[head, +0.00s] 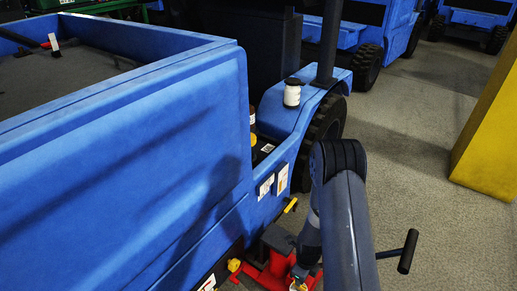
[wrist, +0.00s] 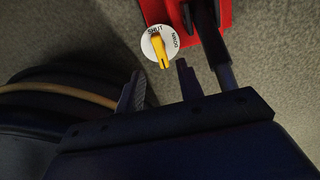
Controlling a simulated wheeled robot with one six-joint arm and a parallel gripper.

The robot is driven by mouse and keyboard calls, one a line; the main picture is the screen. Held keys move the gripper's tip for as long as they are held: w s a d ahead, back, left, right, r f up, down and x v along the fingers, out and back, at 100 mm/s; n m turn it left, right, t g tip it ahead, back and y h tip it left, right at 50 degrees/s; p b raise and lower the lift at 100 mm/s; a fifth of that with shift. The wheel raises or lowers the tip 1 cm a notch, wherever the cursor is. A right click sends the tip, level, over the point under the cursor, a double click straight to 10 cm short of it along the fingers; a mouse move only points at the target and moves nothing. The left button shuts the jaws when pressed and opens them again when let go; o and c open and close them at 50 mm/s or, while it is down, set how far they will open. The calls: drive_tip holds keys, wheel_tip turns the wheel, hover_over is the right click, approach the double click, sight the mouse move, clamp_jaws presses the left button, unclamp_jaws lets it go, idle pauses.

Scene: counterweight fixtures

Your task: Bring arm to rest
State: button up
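My arm (head: 350,235) folds at a dark elbow in the head view and reaches down beside the blue vehicle. My gripper (wrist: 158,72) shows in the wrist view with its two dark fingers apart and nothing held between them. A white round dial (wrist: 174,43) with a yellow lever (wrist: 160,50) lies just beyond the fingertips. One marking on the dial reads "SHUT"; the other is hard to read. The lever's lower end appears between the fingertips; I cannot tell whether they touch. In the head view the fingers are hard to make out low in the picture.
A red jack-like device (head: 262,277) sits on the floor by the blue vehicle (head: 130,160). A black-gripped handle (head: 408,251) sticks out right of my arm. A white jar (head: 292,93) stands on the fender. A yellow block (head: 490,140) stands at right, with open floor between.

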wheel_tip(320, 180, down, 8)
drive_tip(key=b, duration=0.3)
drive_tip(key=shift+r, duration=0.2)
drive_tip(key=shift+r+n+p, duration=0.35)
drive_tip(key=shift+n+p, duration=0.05)
drive_tip(key=shift+p, duration=0.05)
drive_tip(key=shift+n, duration=0.4)
drive_tip(key=n+p, duration=0.1)
drive_tip(key=n, duration=0.2)
drive_tip(key=shift+n, duration=0.4)
drive_tip(key=n+p, duration=0.1)
drive_tip(key=n, duration=0.3)
